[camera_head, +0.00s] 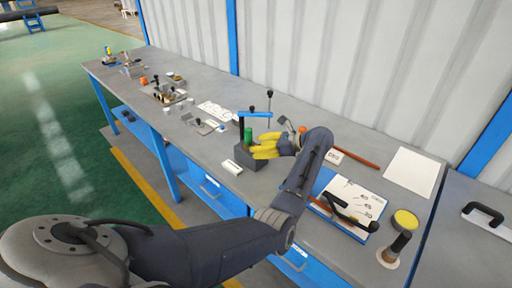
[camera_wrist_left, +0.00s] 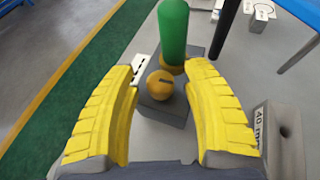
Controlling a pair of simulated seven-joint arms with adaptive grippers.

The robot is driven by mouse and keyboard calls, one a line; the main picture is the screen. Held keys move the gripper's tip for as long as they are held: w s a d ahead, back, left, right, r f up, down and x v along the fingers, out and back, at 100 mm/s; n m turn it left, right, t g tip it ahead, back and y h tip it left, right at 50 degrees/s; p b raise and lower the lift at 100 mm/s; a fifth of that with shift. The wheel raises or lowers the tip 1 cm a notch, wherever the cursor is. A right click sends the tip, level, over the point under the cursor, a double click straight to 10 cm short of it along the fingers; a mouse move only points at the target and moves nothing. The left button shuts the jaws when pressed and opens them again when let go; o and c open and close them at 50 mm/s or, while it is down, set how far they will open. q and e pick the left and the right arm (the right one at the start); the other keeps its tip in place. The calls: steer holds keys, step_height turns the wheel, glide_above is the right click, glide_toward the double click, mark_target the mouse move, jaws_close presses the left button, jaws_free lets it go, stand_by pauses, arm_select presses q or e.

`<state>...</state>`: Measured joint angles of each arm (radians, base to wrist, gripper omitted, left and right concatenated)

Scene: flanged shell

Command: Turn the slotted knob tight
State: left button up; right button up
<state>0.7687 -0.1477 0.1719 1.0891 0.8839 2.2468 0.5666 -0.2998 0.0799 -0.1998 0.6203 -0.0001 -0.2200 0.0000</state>
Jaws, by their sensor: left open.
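The slotted knob (camera_wrist_left: 160,84) is a small orange-yellow ball with a dark slot across its top. In the left wrist view it sits on a dark grey block (camera_wrist_left: 166,108), beside a green cylinder (camera_wrist_left: 173,32). My left gripper (camera_wrist_left: 168,78) has yellow ribbed fingers, spread open with the knob between them and a gap on each side. In the head view my left gripper (camera_head: 257,146) is at the grey block (camera_head: 246,167), near the green cylinder (camera_head: 248,136), and its fingers hide the knob. My right gripper is in neither view.
A blue bracket (camera_head: 255,114) stands behind the block. A grey block marked "40 mm" (camera_wrist_left: 284,135) is right of the fingers in the wrist view. A white label (camera_head: 232,167) lies near the table's front edge. Tools and a white sheet (camera_head: 412,171) lie to the right.

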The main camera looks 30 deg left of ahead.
arm_select(q)
steer(key=shift+a+f, duration=0.1)
steer(key=shift+a, duration=0.05)
jaws_close()
stand_by(0.4)
